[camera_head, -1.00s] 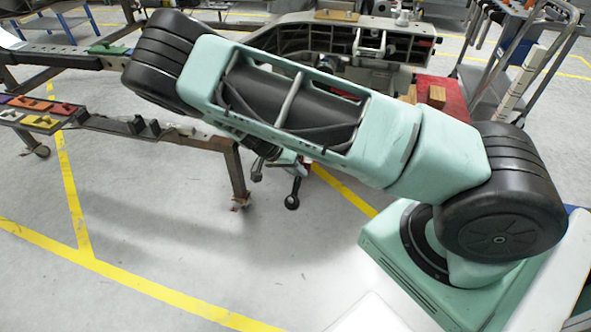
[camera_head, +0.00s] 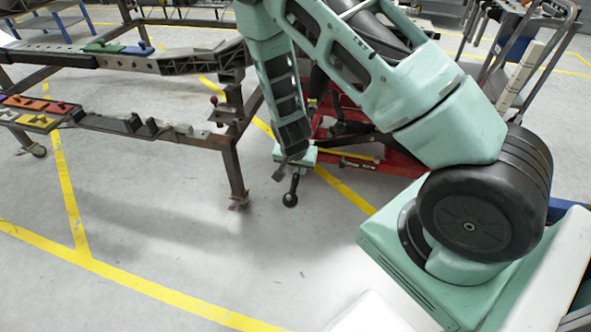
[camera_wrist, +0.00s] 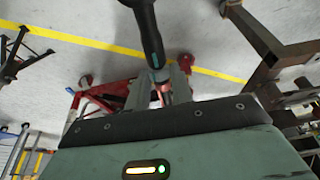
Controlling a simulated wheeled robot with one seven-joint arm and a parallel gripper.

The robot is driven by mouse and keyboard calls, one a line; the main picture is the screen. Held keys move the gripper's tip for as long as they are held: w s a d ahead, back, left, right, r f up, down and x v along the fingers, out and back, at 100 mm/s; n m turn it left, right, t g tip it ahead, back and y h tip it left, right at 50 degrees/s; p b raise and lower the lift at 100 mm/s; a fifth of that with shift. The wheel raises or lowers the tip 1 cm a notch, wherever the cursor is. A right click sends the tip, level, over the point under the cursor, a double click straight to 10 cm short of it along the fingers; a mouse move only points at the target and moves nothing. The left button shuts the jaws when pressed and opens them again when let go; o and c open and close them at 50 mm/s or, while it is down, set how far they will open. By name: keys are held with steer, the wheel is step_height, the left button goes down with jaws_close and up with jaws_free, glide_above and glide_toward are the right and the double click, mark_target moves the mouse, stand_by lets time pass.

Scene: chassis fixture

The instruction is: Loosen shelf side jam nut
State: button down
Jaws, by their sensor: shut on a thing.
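My gripper (camera_head: 288,172) hangs low over the floor, right of the frame's rusty front leg. It is shut on a dark tool. The tool's round black end (camera_head: 290,199) points down in the head view. The tool's exact type is unclear. The steel shelf frame (camera_head: 160,66) stands at the left. I cannot make out the jam nut in either view.
A red stand (camera_head: 395,163) is behind my arm and also shows in the wrist view (camera_wrist: 92,98). Coloured blocks (camera_head: 35,113) lie on the lower shelf rail. A cart (camera_head: 525,45) stands at the upper right. The floor in front is clear.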

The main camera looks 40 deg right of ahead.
steer(key=t+y+b, duration=0.2)
steer(key=b, duration=0.1)
steer(key=d+n+t+y+b, duration=0.1)
steer(key=shift+s+f+t, duration=0.3)
steer(key=shift+s, duration=0.05)
steer(key=shift+s+d+f+n+t+y+b, duration=0.1)
steer(key=shift+n+t+y+b, duration=0.4)
steer(key=shift+t+y, duration=0.45)
steer(key=shift+s+d+n+t+y+b, duration=0.1)
steer(key=shift+n+t+y+b, duration=0.45)
steer(key=shift+y, duration=0.6)
steer(key=c, duration=1.2)
jaws_free()
steer(key=shift+a, duration=0.1)
steer(key=p+v, duration=1.1)
steer(key=v, duration=0.6)
steer(key=shift+s, duration=0.35)
